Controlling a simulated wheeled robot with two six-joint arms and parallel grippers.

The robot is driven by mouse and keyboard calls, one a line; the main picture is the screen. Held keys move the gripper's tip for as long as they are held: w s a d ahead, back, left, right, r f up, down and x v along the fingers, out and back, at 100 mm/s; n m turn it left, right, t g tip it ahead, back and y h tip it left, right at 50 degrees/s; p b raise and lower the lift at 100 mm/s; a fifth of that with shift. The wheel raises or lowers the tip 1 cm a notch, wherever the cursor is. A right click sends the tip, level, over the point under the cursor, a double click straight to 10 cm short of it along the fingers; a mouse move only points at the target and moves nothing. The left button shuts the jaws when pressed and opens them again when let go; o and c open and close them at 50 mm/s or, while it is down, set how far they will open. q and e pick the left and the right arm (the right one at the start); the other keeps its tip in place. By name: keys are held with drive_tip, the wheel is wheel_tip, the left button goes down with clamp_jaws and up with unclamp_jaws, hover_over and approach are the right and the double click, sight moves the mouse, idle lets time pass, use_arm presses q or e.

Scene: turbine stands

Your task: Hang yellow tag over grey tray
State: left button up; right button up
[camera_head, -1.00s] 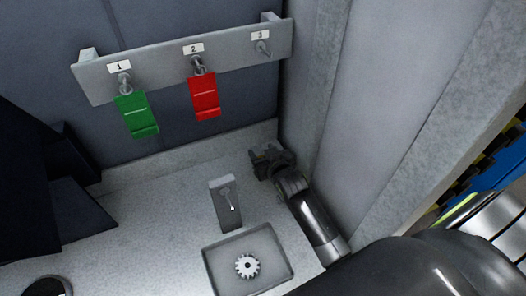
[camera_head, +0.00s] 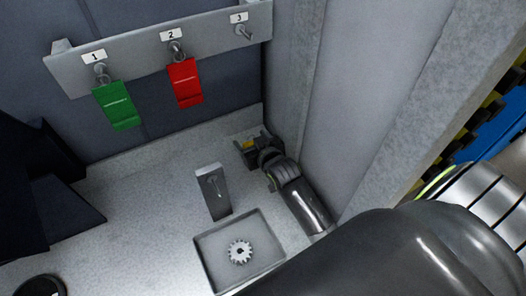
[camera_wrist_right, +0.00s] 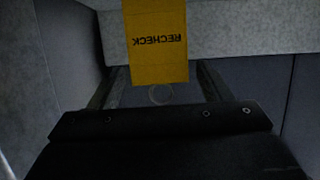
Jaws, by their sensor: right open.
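The yellow tag (camera_wrist_right: 157,42), marked RECHECK, appears between the two spread fingers of my right gripper (camera_wrist_right: 158,88) in the right wrist view. A pale ring shows below the tag, between the fingers. My right gripper is open. The grey tray (camera_head: 204,262) lies in front with a toothed gear (camera_head: 240,251) in it. A grey post (camera_head: 214,192) with a small hook stands just behind the tray. My left gripper is out of view.
A grey rail (camera_head: 135,58) on the back wall has three numbered hooks. A green tag (camera_head: 117,106) hangs at 1, a red tag (camera_head: 186,84) at 2, and hook 3 (camera_head: 243,31) is bare. A side wall (camera_head: 345,100) stands close right of my right arm.

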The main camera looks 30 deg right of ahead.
drive_tip(key=b+v, duration=0.1)
drive_tip(key=v, duration=0.8)
drive_tip(key=shift+s+r, duration=0.15)
drive_tip(key=shift+s, duration=0.25)
